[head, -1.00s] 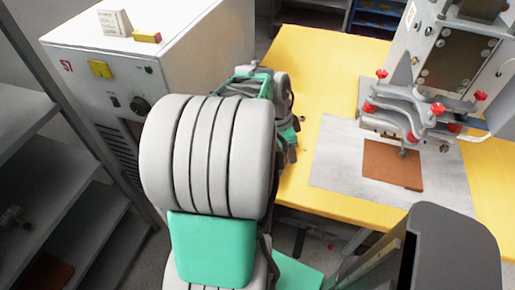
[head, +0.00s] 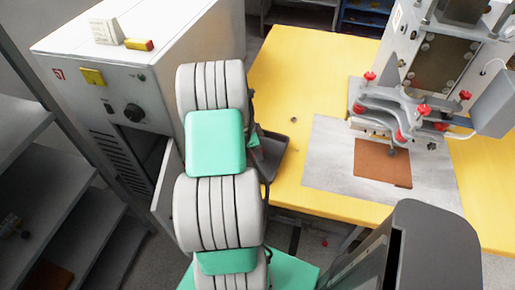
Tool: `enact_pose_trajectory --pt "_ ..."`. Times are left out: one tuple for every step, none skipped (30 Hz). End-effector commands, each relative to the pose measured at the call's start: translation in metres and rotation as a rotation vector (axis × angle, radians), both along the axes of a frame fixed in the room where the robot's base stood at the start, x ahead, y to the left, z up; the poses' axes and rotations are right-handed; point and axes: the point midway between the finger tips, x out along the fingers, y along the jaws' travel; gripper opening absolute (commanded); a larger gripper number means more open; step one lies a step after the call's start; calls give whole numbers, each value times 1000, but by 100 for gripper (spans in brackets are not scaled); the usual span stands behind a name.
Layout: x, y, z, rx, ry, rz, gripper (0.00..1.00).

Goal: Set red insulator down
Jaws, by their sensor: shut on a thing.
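My arm fills the middle of the head view, and its links hide my gripper and whatever is in it. Only a small green and dark part of my arm's far end shows beside the links. I cannot make out a red insulator in the grip. A flat reddish-brown plate (head: 376,172) lies on the pale sheet under the press; I cannot tell whether it is an insulator.
A yellow table (head: 290,75) carries a pale metal sheet (head: 325,165) and a press with red knobs (head: 410,112). A white cabinet (head: 185,50) with a red-yellow block (head: 139,44) on top stands left. A dark grey tray-like surface (head: 272,158) shows beside my arm. Grey shelves (head: 50,190) stand far left.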

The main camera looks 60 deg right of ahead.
Motion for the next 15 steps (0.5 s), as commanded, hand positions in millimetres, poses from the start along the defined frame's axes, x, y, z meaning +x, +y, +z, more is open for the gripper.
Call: enact_pose_trajectory --pt "0 0 0 0 0 0 0" --pt "0 0 -1 1 1 0 0" --pt "0 0 -2 1 1 0 0" --pt "0 0 -4 1 1 0 0" --pt "0 0 -5 1 1 0 0" --pt "0 0 -4 1 1 0 37" --pt "0 0 -3 1 1 0 40" --pt "-1 0 -3 1 1 0 42" --pt "-1 0 -3 1 1 0 46" --pt "0 0 -3 1 1 0 48" --pt "0 0 -3 1 1 0 50" --pt "0 0 -3 1 1 0 54" --pt "0 0 -3 1 1 0 56" --pt "0 0 -3 1 1 0 58" --pt "0 0 -3 1 1 0 58"
